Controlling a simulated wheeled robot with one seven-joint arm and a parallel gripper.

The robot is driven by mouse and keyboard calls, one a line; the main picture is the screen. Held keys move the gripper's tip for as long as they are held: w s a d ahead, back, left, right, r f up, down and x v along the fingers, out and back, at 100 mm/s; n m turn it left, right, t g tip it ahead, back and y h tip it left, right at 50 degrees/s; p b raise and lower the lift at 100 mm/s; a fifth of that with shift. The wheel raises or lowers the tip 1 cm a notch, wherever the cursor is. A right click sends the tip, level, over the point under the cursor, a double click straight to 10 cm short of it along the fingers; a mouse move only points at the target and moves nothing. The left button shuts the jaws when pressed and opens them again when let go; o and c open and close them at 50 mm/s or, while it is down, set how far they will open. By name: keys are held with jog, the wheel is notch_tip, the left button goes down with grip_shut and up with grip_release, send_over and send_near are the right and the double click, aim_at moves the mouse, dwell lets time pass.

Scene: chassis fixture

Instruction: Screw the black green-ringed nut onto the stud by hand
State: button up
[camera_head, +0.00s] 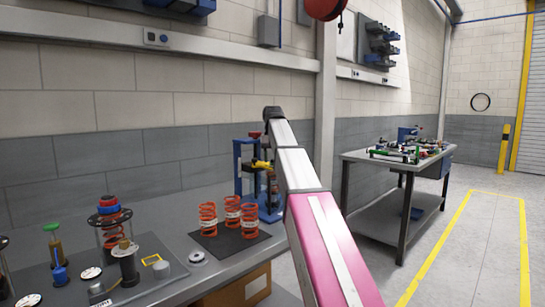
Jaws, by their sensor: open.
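I cannot make out a black green-ringed nut or its stud for certain. At the left of the bench, a slim upright part with a green top (53,229) stands over a blue base. A blue fixture (247,167) with a black clamp and a yellow piece (262,165) stands at the back of the bench, partly behind my arm. My pink and white arm reaches from the bottom edge up to a dark joint beside this fixture. My gripper does not show; it is out of sight beyond the arm.
Orange coil springs (208,219) stand on a black mat (222,246). A spring assembly with a red and blue top (109,207) and a dark cylinder (126,263) stand left. A second bench (348,156) with fixtures stands right, with clear floor beyond.

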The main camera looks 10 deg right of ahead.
jog(key=shift+c, duration=0.3)
grip_shut()
jog(key=m, duration=1.2)
jog(key=shift+f, duration=0.15)
jog(key=shift+m, duration=1.4)
jog(key=m, duration=0.3)
jog(key=shift+f, duration=0.1)
jog(key=shift+m, duration=1.7)
